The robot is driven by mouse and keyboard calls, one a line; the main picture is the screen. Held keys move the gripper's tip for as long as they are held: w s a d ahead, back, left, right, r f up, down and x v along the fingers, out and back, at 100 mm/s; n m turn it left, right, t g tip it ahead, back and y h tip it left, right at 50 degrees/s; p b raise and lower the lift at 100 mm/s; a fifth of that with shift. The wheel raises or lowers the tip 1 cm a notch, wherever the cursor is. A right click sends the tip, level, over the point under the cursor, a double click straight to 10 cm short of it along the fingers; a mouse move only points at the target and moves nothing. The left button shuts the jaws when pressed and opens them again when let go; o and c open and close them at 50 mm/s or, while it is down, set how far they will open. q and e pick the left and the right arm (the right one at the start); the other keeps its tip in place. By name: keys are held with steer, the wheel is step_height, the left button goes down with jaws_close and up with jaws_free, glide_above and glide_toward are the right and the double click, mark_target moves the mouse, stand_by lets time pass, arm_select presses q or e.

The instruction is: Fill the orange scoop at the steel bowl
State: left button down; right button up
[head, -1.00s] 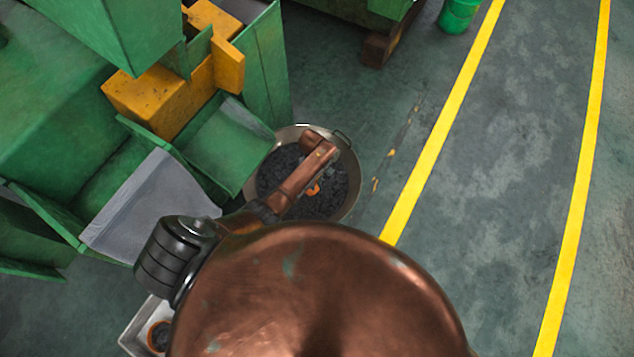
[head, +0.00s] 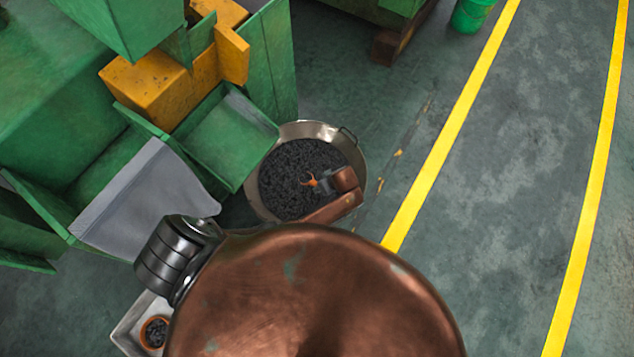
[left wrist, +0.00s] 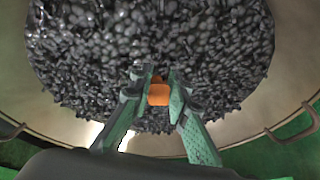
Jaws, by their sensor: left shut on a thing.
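The steel bowl (head: 321,130) stands on the floor, filled with a heap of dark metal pieces. My left gripper (head: 318,183) is over the bowl. In the left wrist view its two green fingers (left wrist: 157,94) are shut on the orange scoop (left wrist: 158,93). Only a small orange part of the scoop shows between the fingers there. In the head view a little of the orange scoop (head: 310,181) shows against the dark pieces. I cannot tell whether the scoop touches the pieces or holds any. My right gripper is not in view.
A green machine (head: 250,110) with a yellow block (head: 150,88) stands left of the bowl; its green chute reaches the bowl's left rim. A grey tray (head: 128,328) with a small orange-rimmed pot (head: 155,333) lies lower left. Floor right of the bowl is open.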

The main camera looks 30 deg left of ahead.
arm_select(q)
step_height(320, 180, up, 14)
steer(key=d+y+p, duration=0.2)
steer(key=p, duration=0.8)
steer(key=shift+s+d+f+t, duration=0.2)
steer(key=shift+s+t, duration=0.1)
steer(key=shift+s, duration=0.15)
